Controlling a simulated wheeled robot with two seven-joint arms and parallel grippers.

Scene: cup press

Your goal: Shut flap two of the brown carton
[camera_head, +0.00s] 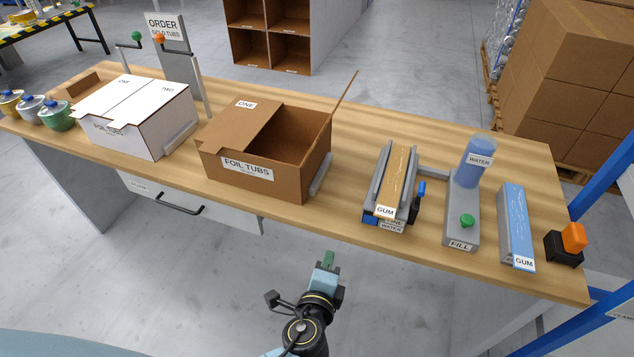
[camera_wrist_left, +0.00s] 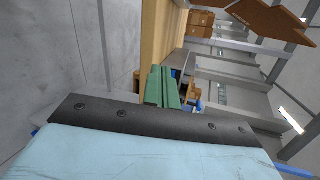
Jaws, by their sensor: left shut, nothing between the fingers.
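The brown carton (camera_head: 292,182) labelled FOIL TUBS stands on the wooden table in the head view. Its flap marked ONE (camera_head: 236,124) lies folded over the left part of the opening. Its right flap (camera_head: 344,92) stands up and leans outward, so the right part of the carton is open and its inside shows. My left gripper (camera_head: 329,259) is in front of the table, below and apart from the carton. Its green fingers (camera_wrist_left: 161,87) are together and empty in the left wrist view. My right gripper is not in view.
A white carton (camera_head: 130,138) with both flaps shut stands to the left. Grey brackets (camera_head: 322,175) touch the cartons' right sides. The wooden table (camera_head: 350,212) has a clear front strip.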

